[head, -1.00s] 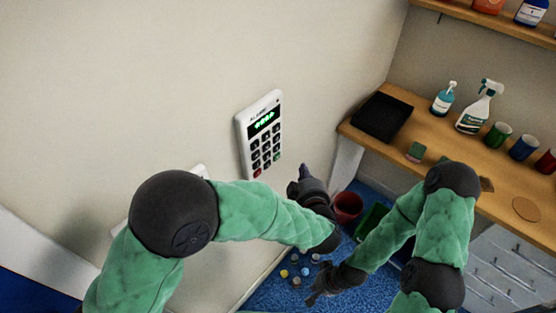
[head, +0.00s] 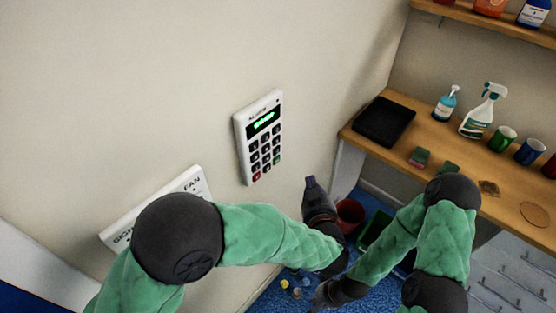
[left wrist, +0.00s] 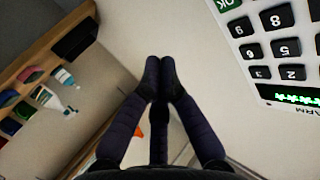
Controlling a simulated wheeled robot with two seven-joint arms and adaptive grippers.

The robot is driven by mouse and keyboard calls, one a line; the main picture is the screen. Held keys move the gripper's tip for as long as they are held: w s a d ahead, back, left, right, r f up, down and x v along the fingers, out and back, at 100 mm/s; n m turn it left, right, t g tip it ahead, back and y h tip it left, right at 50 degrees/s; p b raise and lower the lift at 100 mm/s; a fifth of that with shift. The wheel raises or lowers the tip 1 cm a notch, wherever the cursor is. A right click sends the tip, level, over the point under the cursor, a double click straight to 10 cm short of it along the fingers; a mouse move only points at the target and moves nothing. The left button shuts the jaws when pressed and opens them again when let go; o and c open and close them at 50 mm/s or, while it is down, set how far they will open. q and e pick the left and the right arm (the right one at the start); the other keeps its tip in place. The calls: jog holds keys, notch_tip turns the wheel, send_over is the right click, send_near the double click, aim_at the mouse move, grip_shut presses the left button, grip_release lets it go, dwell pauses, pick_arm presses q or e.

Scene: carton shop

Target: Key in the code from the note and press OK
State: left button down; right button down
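The white keypad (head: 258,138) is mounted on the wall, with black number keys, a red key and a green key at the bottom. Its dark display (head: 263,122) shows green characters, too small to read for certain. In the left wrist view the keypad (left wrist: 251,50) fills the upper right, with a green OK key (left wrist: 226,4). My left gripper (head: 310,181) is shut, with fingertips together, to the right of and below the keypad, apart from it. My right gripper (head: 318,296) is low over the blue floor; its fingers are too small to judge. No note with a code is recognisable.
A wooden counter (head: 440,140) at right holds a black tray (head: 384,121), bottles, sponges and mugs. A red bin (head: 350,214) stands below.

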aim_at(277, 160)
pick_arm(q)
jog(key=w+a+b, duration=0.2)
jog(key=w+a, duration=0.3)
jog(key=a, duration=0.2)
dwell(0.5)
jog(key=shift+w+a, duration=0.15)
jog(key=shift+a, duration=0.05)
dwell(1.2)
jog(key=shift+w+a, duration=0.1)
jog(key=shift+a, duration=0.15)
jog(key=shift+w+a, duration=0.2)
jog(key=shift+a, duration=0.1)
dwell(0.8)
jog(key=shift+d, duration=0.1)
jog(key=shift+s+d+p, duration=0.45)
jog(key=shift+d+p, duration=0.1)
